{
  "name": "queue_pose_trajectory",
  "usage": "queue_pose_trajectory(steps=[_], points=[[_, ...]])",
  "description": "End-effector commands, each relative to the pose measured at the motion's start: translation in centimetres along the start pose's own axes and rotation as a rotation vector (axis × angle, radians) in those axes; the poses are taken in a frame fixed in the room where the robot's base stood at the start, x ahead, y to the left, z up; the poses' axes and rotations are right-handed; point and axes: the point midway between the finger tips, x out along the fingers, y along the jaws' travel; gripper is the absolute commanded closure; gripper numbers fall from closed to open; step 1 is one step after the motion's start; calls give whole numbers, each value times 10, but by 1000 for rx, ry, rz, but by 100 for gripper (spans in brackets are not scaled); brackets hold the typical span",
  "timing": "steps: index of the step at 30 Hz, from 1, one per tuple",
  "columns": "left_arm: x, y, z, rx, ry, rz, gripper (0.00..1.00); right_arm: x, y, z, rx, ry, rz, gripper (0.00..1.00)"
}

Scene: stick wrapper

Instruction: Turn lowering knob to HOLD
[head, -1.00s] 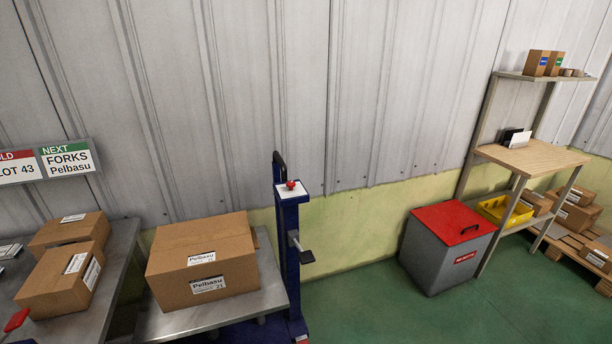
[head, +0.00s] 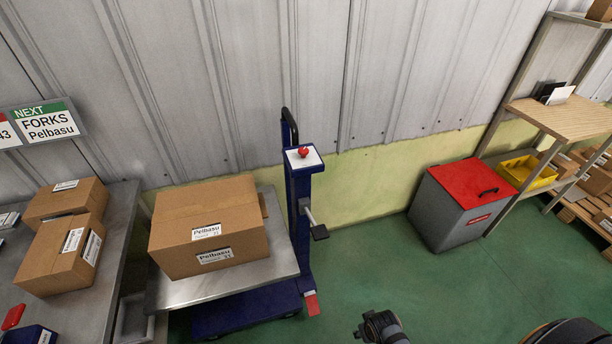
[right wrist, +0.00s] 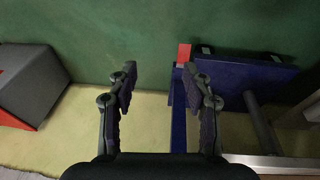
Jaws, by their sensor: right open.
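The red lowering knob (head: 303,152) sits on a white plate (head: 297,162) on top of the blue post (head: 299,205) of the lift cart. The knob is small in the head view, and its setting cannot be read. My right gripper (right wrist: 160,80) is open and empty in the right wrist view, with the blue post and base of the cart beyond its fingers. In the head view, a dark part of my right arm (head: 381,328) shows at the bottom edge, below and right of the post and apart from it. My left gripper is not in view.
A carton (head: 209,230) sits on the cart's steel platform (head: 171,291). A black handle (head: 289,124) rises behind the knob plate and a lever (head: 319,231) sticks out right of the post. A red-lidded grey bin (head: 450,217) stands right. Green floor between is clear.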

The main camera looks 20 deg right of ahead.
Motion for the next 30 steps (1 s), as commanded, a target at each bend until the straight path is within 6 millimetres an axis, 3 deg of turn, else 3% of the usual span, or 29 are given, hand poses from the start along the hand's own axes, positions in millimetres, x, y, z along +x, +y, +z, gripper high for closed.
queue_pose_trajectory(steps=[1,8,12,14,18,24,27,30], points=[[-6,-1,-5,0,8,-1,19,-24,0,-15,-2,16,0,50],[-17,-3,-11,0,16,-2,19,-126,-4,-78,-17,110,-18,50],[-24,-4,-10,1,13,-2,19,-190,-15,-134,-39,272,-59,50],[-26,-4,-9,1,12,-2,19,-210,-22,-164,-51,371,-83,50],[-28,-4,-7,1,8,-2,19,-249,-37,-241,-67,652,-129,50],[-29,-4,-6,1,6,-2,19,-296,-44,-335,-31,1036,-137,50],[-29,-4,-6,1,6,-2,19,-318,-41,-369,10,1199,-117,50],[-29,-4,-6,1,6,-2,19,-335,-37,-389,47,1311,-91,50]])
